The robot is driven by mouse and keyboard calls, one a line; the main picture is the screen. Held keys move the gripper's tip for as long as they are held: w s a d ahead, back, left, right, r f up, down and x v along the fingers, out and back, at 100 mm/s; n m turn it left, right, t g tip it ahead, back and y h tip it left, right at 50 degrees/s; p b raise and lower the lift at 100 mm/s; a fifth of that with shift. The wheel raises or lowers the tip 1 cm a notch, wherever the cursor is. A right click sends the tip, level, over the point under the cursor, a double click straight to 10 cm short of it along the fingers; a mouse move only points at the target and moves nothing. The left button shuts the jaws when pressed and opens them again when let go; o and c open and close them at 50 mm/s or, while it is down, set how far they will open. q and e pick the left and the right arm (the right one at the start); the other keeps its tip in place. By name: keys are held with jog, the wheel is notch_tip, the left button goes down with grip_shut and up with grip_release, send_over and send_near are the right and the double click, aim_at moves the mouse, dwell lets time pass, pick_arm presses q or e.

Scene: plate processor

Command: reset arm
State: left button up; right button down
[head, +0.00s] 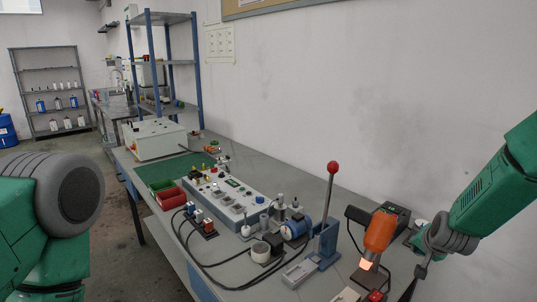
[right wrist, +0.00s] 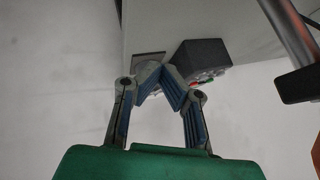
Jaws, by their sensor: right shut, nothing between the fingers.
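My right arm (head: 490,195) comes in from the right, green with a grey joint. My right gripper (head: 410,287) hangs at the lower right of the head view, beside the orange tool (head: 379,231); its tips are small and partly cut off. In the right wrist view the gripper (right wrist: 161,82) has its fingers angled together, with nothing held between them. My left arm (head: 40,235) shows only as green links and a dark round joint at the left edge. Its gripper is out of view.
A workbench (head: 275,167) runs along the wall. It carries a control panel box (head: 225,192), a red bin (head: 170,197), a red-knobbed lever (head: 331,195), a black box (head: 397,211) and cables. The black box is near the right gripper. Floor (head: 130,245) is open left of the bench.

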jog(key=s+a+f+n+g+b, duration=0.1)
jog(key=s+a+f+n+g, duration=0.2)
jog(key=s+f, duration=0.6)
jog(key=s+a+f+n+g+b, duration=0.15)
jog(key=s+a+f, duration=0.25)
jog(key=s+f, duration=0.5)
jog(key=s+a+f+n+g+y+b, duration=0.1)
jog(key=s+a+n, duration=0.1)
jog(key=s, duration=1.1)
jog(key=s+a+f+n+g+y+b, duration=0.1)
jog(key=s+a+f+n+g, duration=0.1)
jog(key=s, duration=1.1)
jog(key=shift+s+a+n, duration=0.4)
jog(key=shift+a+n, duration=0.35)
jog(key=shift+n, duration=0.5)
jog(key=shift+w, duration=0.15)
